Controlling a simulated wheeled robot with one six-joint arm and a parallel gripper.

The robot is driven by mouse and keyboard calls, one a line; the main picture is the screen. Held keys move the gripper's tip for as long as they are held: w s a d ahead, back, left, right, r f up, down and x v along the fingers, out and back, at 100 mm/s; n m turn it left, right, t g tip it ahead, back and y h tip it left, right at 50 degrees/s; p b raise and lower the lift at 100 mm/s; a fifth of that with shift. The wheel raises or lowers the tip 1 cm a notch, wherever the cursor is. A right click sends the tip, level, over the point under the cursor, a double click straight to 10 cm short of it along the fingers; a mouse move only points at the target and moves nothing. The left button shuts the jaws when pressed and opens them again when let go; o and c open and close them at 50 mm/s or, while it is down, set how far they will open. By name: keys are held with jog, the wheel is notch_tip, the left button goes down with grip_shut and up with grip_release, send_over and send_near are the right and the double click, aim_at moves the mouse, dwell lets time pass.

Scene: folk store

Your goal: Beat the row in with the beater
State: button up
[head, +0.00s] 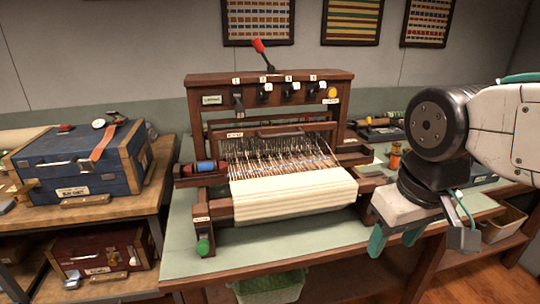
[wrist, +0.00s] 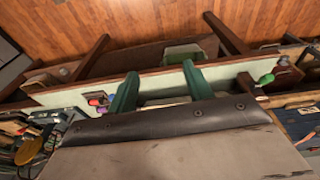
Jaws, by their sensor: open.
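A wooden table loom (head: 270,80) stands on the pale green bench top. Cream cloth (head: 290,195) rolls over its front, and light warp threads (head: 275,158) run back from it. A labelled dark wooden crossbar (head: 285,132), which may be the beater, stands behind the threads; they partly hide the frame below it. My gripper (head: 395,238) is at the right front of the loom, apart from the crossbar. Its green fingers point down, spread and empty; they also show in the wrist view (wrist: 160,88). Whether it touches the bench is unclear.
A blue chest (head: 75,168) sits on a wooden table to the left. A shuttle with blue and red thread (head: 206,166) lies at the loom's left. A red-tipped lever (head: 262,52) rises above the loom.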

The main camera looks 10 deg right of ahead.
jog(key=w+d+f+n+t+h, duration=0.15)
jog(key=w+n+t, duration=0.25)
jog(key=w, duration=0.8)
jog(key=w+d+n+t, duration=0.25)
jog(key=w+n, duration=0.25)
jog(key=w, duration=0.6)
jog(key=n+t+y, duration=0.8)
jog(key=n, duration=0.5)
send_near(282, 136)
jog(key=shift+x, duration=4.2)
grip_shut()
jog(key=shift+s+f, duration=0.1)
